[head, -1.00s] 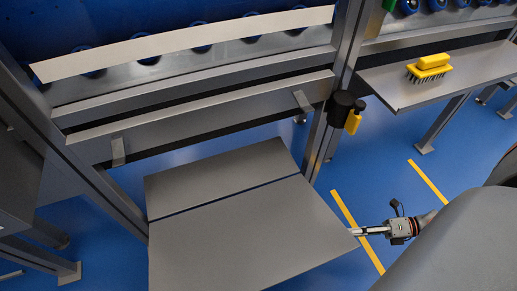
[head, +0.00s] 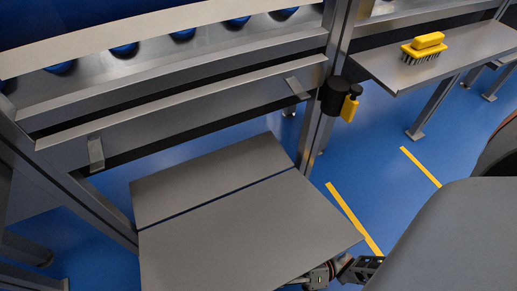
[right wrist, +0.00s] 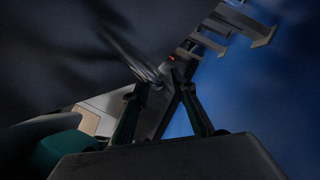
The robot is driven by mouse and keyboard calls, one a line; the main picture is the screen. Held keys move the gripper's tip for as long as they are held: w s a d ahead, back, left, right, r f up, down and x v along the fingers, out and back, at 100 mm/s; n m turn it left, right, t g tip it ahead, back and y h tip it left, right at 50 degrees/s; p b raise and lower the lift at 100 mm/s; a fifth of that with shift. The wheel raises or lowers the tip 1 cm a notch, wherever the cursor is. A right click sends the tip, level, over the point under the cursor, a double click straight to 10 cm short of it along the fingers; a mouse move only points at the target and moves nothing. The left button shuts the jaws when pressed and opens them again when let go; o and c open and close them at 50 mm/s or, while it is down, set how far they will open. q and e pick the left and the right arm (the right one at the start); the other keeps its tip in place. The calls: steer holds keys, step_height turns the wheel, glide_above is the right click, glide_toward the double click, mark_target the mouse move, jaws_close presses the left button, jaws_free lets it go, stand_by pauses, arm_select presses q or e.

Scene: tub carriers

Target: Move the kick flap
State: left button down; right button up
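A broad flat grey panel in two plates with a dark blue gap between them, which I take to be the kick flap (head: 235,235), sticks out low in front of the steel frame in the head view. My right gripper (head: 320,276) is at the panel's front right edge, partly hidden under it. In the right wrist view the two dark fingers of the right gripper (right wrist: 160,80) lean toward each other, with a blurred grey edge near their tips. I cannot tell whether they hold it. My left gripper is not in view.
A yellow brush (head: 426,48) lies on a grey shelf (head: 400,75) at the upper right. A black holder with a yellow part (head: 350,106) is fixed to the upright post (head: 325,100). Yellow lines mark the blue floor (head: 385,180), which is open right of the panel.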

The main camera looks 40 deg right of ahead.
steer(key=shift+x, duration=1)
steer(key=shift+c, duration=0.2)
jaws_close()
steer(key=shift+r, duration=0.15)
